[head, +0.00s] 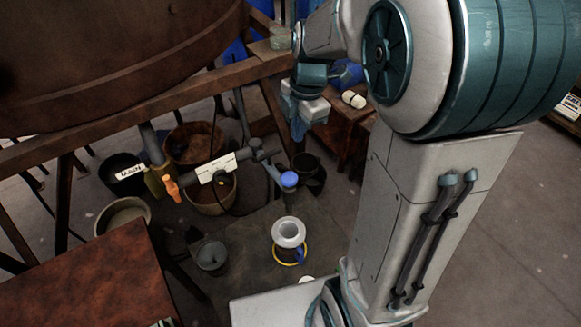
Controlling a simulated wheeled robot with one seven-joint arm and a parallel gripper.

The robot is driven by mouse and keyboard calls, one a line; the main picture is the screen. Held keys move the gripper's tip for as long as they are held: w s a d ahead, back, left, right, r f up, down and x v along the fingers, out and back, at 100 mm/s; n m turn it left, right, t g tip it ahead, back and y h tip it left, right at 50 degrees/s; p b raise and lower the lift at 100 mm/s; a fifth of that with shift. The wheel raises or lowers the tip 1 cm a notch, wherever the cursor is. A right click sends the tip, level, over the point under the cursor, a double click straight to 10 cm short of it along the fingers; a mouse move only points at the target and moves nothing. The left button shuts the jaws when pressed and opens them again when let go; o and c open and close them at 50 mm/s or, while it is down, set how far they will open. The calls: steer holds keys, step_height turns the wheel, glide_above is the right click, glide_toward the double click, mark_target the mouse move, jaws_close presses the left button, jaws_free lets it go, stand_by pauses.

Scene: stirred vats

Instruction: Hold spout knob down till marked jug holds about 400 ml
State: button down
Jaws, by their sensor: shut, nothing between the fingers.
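A white jug (288,230) with a blue handle (300,255) stands upright on the dark floor patch. A yellow ring shows around its base. Its inside and any markings are too small to read, so I cannot tell its level. A blue knob (289,179) sits on the end of the grey pipe, on a spout above and slightly behind the jug in the picture. No stream of liquid is visible. My gripper (298,136) points down, shut and empty, above the blue knob in the picture and apart from it.
A large brown vat (110,60) on a wooden frame fills the upper left. An orange knob (172,190) and a white label (216,167) are on the pipe. Several buckets stand below, including a grey one (211,256). A rusty table (85,270) is at lower left.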

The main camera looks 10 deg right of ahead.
mark_target(290, 177)
steer(key=f+p, duration=0.1)
steer(key=f, duration=0.3)
steer(key=a+f, duration=0.1)
steer(key=f, duration=0.4)
steer(key=f+p, duration=0.1)
steer(key=f, duration=0.4)
steer(key=shift+w+a+p, duration=0.1)
steer(key=shift+a+p, duration=0.2)
steer(key=shift+p, duration=0.05)
